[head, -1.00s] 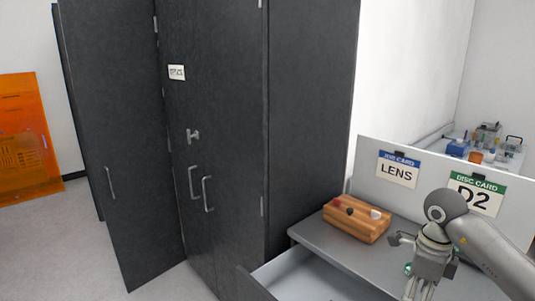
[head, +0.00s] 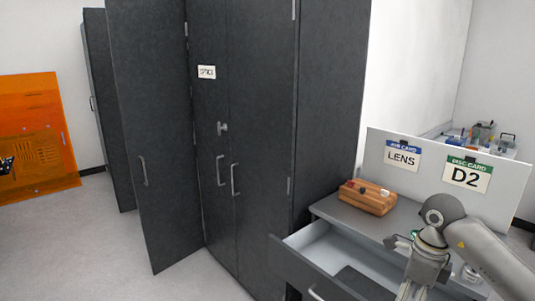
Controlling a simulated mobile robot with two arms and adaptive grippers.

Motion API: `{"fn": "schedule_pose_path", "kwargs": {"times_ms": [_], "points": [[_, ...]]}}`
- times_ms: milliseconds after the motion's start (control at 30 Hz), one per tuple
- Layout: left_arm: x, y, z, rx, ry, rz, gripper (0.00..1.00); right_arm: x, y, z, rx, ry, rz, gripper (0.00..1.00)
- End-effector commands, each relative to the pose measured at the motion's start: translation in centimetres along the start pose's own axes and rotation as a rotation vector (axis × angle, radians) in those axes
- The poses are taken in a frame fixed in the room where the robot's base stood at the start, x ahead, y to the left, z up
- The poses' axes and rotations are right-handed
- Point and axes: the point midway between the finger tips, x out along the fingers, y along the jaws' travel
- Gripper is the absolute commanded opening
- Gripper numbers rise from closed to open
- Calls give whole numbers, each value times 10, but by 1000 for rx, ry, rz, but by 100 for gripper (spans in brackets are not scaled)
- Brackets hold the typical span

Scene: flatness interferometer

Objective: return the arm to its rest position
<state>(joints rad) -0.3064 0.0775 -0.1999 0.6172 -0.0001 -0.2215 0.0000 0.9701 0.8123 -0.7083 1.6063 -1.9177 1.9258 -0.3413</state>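My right arm comes in from the lower right. Its gripper (head: 408,290) points down in front of the grey desk (head: 385,222), near the open drawer. The fingertips are small and partly cut off by the bottom edge, so whether they are open or shut is unclear. I cannot make out anything held. My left gripper is not in view.
A drawer (head: 322,252) stands pulled out under the desk. A wooden block (head: 367,200) with knobs sits on top. Behind it a white panel carries a LENS card (head: 402,158) and a D2 card (head: 466,177).

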Motion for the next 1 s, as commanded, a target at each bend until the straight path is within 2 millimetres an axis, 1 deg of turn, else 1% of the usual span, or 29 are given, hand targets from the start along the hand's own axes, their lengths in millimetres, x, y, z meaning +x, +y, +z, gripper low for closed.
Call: {"fn": "schedule_pose_path", "kwargs": {"times_ms": [33, 133, 267, 400, 467, 567, 600, 667, 700, 733, 767, 800, 867, 900, 967, 1000], "points": [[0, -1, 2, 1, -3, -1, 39, 8, 4, 7, 3, -25, 30, 64], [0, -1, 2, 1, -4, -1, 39, 21, 14, 21, 13, -83, 93, 64], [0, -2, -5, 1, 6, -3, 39, 43, 30, 45, 43, -183, 205, 64], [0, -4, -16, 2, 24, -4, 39, 67, 53, 77, 113, -321, 361, 64], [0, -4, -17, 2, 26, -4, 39, 77, 63, 92, 162, -390, 442, 64], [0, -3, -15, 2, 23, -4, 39, 95, 79, 120, 288, -526, 601, 64], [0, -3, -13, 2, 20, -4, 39, 104, 84, 132, 363, -588, 678, 64], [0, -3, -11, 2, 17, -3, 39, 118, 88, 150, 514, -688, 803, 64], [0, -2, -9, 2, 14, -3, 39, 129, 87, 159, 636, -756, 885, 64], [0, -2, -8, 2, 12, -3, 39, 138, 84, 165, 736, -802, 944, 64], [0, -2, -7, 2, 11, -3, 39, 149, 79, 168, 842, -846, 997, 64], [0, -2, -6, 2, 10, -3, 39, 166, 72, 169, 992, -896, 1060, 64], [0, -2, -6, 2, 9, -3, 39, 198, 59, 163, 1239, -957, 1140, 64], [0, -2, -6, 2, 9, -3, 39, 225, 51, 154, 1417, -987, 1177, 64], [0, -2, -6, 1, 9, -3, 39, 266, 42, 134, 1669, -1013, 1208, 64], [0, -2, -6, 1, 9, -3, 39, 292, 39, 119, 1817, -1019, 1214, 64]]}}
